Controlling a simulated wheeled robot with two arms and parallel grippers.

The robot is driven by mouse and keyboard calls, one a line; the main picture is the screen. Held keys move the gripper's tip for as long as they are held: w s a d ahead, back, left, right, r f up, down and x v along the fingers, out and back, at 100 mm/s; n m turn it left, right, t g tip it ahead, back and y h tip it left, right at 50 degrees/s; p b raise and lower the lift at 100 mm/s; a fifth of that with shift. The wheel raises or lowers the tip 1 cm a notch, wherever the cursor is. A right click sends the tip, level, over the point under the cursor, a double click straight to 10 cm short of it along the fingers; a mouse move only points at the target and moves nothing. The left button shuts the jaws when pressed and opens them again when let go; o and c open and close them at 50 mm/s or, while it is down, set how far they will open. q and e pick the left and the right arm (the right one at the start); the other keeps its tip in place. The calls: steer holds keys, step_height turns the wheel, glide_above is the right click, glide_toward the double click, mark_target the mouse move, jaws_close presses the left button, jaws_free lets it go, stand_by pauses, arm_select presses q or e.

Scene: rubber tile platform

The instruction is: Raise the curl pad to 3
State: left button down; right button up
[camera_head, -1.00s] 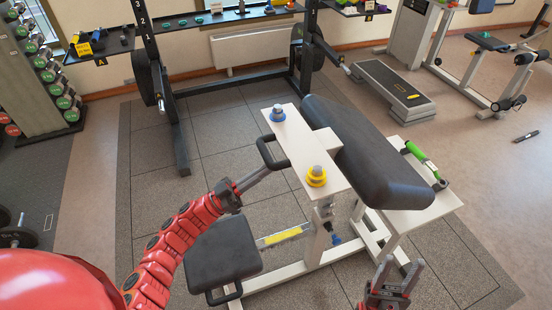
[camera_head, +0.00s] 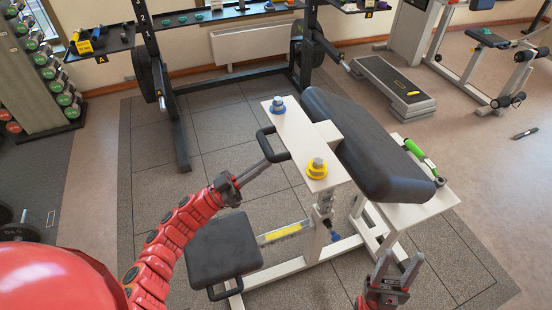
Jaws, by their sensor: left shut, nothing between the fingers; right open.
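The black curl pad (camera_head: 366,148) is fixed to a white plate (camera_head: 300,142) on the bench's upright post (camera_head: 322,203). A blue pin (camera_head: 334,237) sits low by the post. My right gripper (camera_head: 398,262) is open and empty at the lower right. I cannot read the height marks on the post.
The black seat (camera_head: 222,246) is below my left arm. A green-handled tool (camera_head: 417,151) lies on the white side table (camera_head: 418,209) right of the pad. A black rack (camera_head: 172,120) stands behind, a dumbbell stand (camera_head: 40,75) at left. Tiled floor is open around the bench.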

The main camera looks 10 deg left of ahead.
arm_select(q)
steer(key=shift+f+b, duration=0.55)
steer(key=shift+f, duration=0.4)
steer(key=r+v, duration=0.1)
steer(key=v, duration=0.6)
steer(key=shift+s+a+r, duration=0.25)
steer(key=shift+a, duration=0.15)
